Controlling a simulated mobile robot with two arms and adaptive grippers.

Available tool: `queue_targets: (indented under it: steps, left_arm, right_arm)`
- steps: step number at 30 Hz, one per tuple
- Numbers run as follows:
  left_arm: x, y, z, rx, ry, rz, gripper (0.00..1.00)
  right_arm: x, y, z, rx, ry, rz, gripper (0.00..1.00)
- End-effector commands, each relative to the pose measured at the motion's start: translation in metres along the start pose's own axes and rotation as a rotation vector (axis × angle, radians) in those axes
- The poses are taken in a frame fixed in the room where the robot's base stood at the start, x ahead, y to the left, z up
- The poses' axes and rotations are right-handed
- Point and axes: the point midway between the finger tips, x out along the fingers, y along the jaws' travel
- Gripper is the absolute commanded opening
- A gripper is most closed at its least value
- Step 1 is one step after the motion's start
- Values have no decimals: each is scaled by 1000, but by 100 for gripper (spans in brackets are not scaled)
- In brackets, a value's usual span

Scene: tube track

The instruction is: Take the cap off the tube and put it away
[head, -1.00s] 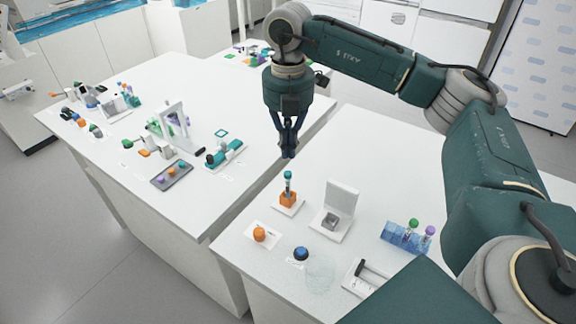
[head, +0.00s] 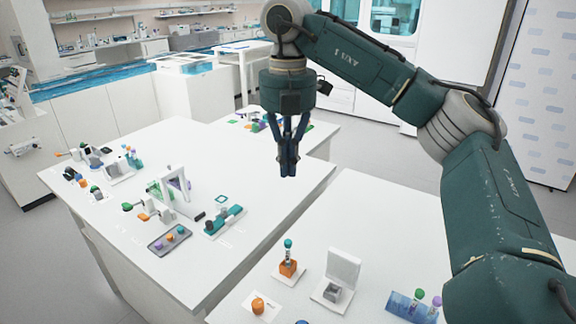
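A slim tube (head: 288,255) with a teal cap (head: 288,243) stands upright in an orange block holder (head: 288,268) on the near right table. The cap sits on the tube's top. My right gripper (head: 288,174) points down, well above and behind the tube in the picture, apart from it. Its dark fingers come together at the tips, with nothing visible between them. My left gripper is not in view.
Beside the holder is a white open-lidded box (head: 340,275). An orange round object (head: 258,306) lies in front, and a blue rack (head: 405,306) with green- and purple-capped tubes stands right. The left table (head: 120,235) carries several small devices and a grey tray (head: 170,240).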

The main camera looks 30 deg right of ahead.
Motion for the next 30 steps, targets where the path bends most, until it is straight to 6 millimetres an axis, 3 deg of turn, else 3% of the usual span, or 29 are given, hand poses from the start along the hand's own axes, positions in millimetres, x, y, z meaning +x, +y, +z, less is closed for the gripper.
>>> queue_targets:
  steps: [1,11,23,30]
  left_arm:
    - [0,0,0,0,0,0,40]
    - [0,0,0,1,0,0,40]
    - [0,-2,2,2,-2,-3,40]
    - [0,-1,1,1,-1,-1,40]
  right_arm:
    - [0,0,0,0,0,0,14]
    - [0,0,0,0,0,0,79]
    - [-4,0,0,0,-2,1,80]
    - [-40,1,0,1,-5,4,80]
